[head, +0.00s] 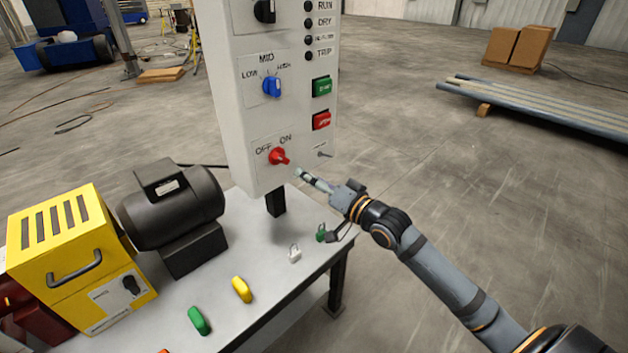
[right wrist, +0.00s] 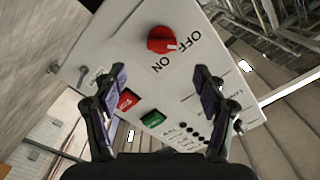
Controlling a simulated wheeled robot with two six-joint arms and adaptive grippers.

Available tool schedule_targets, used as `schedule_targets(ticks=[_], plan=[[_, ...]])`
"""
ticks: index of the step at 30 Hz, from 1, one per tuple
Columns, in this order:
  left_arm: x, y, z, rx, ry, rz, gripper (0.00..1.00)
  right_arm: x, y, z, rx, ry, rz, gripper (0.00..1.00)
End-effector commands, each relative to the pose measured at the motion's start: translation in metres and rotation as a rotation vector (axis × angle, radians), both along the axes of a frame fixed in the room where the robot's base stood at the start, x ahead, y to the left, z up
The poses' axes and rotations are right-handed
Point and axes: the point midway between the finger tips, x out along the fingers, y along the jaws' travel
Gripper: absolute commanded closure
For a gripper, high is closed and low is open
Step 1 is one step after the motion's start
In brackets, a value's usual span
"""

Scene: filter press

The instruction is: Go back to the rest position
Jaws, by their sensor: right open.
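My right gripper (head: 312,180) is in front of the lower part of the grey control panel (head: 238,120), near the red OFF/ON knob (head: 279,157). In the right wrist view its two fingers (right wrist: 156,88) are spread apart with nothing between them. The red knob (right wrist: 161,40) shows beyond the fingertips, apart from them. My right arm (head: 440,270) reaches in from the lower right. My left gripper does not show in either view.
A table (head: 262,315) carries a yellow box (head: 80,255), a dark motor (head: 172,205), green and yellow pieces (head: 242,289) and small padlocks (head: 294,253). Pipes (head: 540,105) and cardboard boxes (head: 518,47) lie at the right back. Floor right of the table is open.

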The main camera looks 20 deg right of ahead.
Motion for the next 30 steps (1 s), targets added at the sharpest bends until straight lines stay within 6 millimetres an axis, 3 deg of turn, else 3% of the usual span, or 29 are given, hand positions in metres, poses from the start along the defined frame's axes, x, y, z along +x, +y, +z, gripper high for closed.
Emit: schedule_targets(ticks=[6,21,23,26,30], plan=[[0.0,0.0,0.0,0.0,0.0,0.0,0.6,-0.008,-0.001,0.0,0.002,-0.002,0.008,0.28],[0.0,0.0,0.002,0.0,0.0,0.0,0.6,-0.005,-0.007,-0.006,-0.006,0.008,-0.009,0.28],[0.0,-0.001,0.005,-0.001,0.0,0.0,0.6,0.001,-0.02,-0.022,-0.027,0.031,-0.042,0.28],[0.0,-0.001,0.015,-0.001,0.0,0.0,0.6,0.011,-0.058,-0.077,-0.101,0.109,-0.134,0.28],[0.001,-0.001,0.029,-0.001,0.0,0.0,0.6,0.001,-0.113,-0.188,-0.258,0.281,-0.254,0.28]])
